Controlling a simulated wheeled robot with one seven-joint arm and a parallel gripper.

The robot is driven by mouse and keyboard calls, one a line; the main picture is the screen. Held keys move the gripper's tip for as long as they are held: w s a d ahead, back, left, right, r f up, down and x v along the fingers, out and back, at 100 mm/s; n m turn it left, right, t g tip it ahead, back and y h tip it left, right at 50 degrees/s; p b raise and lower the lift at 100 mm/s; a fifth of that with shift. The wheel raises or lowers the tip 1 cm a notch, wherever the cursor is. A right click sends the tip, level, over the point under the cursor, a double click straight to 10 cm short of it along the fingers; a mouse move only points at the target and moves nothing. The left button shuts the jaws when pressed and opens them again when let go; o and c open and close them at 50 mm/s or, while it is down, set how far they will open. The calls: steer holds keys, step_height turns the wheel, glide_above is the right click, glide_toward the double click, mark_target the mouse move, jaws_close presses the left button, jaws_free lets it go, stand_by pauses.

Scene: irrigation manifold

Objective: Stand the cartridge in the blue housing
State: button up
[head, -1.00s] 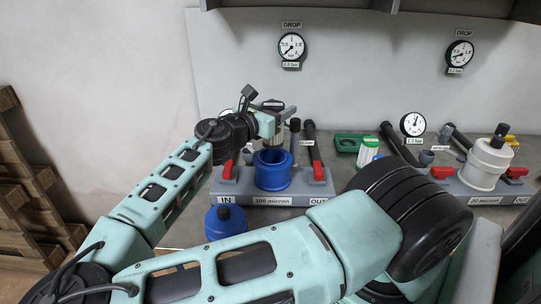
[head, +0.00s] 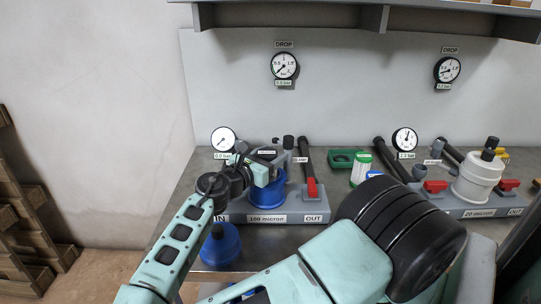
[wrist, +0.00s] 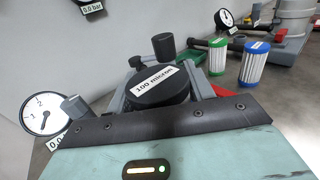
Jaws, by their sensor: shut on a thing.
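The blue housing (head: 266,192) stands open-topped on its grey base, labelled 100 micron, in the head view. My gripper (head: 268,158) is at the housing's mouth and hides part of its rim. It is shut on the cartridge, whose black round top (wrist: 158,86) reads "100 micron" between the fingers in the wrist view. The cartridge's body is hidden below its top, so I cannot tell how deep it sits in the housing or whether it touches the bottom. The cartridge top looks roughly upright.
A blue lid (head: 221,245) lies in front of the base. A red-handled valve (head: 312,187) and pipe stand right of the housing. Green-topped (wrist: 217,56) and blue-topped (wrist: 254,62) cartridges stand further right. A gauge (head: 223,139) is at left. A white housing (head: 478,178) stands far right.

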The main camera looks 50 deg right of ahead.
steer(key=shift+f, duration=0.5)
steer(key=o, duration=1)
steer(key=shift+o, duration=0.2)
steer(key=shift+r, duration=0.15)
steer(key=shift+r, duration=0.3)
steer(key=a+b, duration=0.1)
steer(key=a, duration=1.1)
steer(key=shift+s+r+b, duration=0.2)
steer(key=shift+s+b, duration=0.1)
steer(key=shift+b, duration=0.05)
